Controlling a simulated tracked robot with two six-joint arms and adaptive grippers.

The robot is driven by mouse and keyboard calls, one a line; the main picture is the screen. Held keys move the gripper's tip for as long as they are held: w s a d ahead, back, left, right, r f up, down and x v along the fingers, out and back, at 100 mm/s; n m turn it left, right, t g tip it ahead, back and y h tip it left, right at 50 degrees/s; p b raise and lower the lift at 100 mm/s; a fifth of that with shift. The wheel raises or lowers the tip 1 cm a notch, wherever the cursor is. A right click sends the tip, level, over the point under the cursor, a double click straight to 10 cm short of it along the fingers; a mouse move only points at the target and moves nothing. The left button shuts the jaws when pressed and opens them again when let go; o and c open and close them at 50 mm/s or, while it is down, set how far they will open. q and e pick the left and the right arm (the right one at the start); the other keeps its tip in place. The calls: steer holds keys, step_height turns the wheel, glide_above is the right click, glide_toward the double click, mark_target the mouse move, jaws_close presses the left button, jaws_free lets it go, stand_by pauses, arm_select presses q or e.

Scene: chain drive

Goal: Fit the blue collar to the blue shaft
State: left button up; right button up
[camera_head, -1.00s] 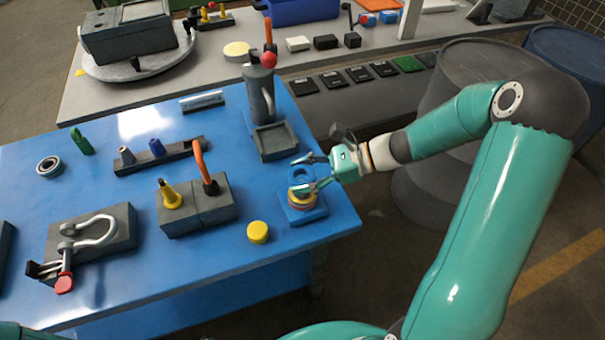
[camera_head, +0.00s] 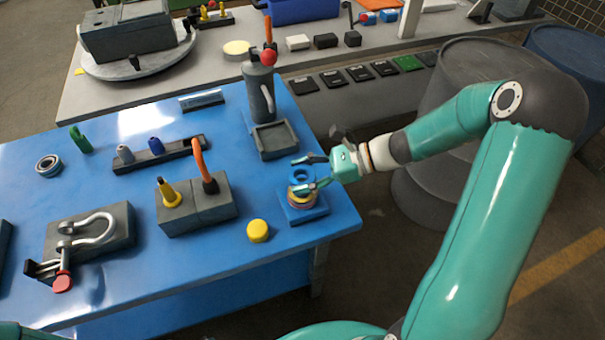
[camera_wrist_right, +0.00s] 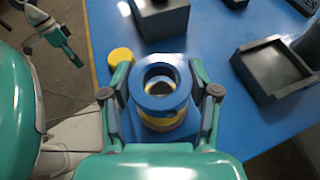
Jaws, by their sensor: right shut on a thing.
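The blue collar (camera_head: 303,175) is a ring on top of a stack of yellow and orange rings, on a square blue base (camera_head: 305,214) at the table's right edge. It also shows from above in the wrist view (camera_wrist_right: 160,80), with a dark and yellow centre. My right gripper (camera_head: 306,174) is shut on the blue collar, one finger on each side. A short upright blue peg (camera_head: 156,146), which looks like the blue shaft, stands in the black rail (camera_head: 180,149). My left gripper (camera_wrist_right: 62,38) shows small at the upper left of the wrist view, away from the table.
A yellow cap (camera_head: 257,231) lies left of the base. A grey tray (camera_head: 273,140) and a tall grey canister (camera_head: 259,95) stand behind the stack.

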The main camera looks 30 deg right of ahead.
steer(key=shift+f+b, duration=1.65)
steer(key=shift+f, duration=0.4)
steer(key=o, duration=1.6)
steer(key=v, duration=1.2)
steer(key=shift+f, duration=0.1)
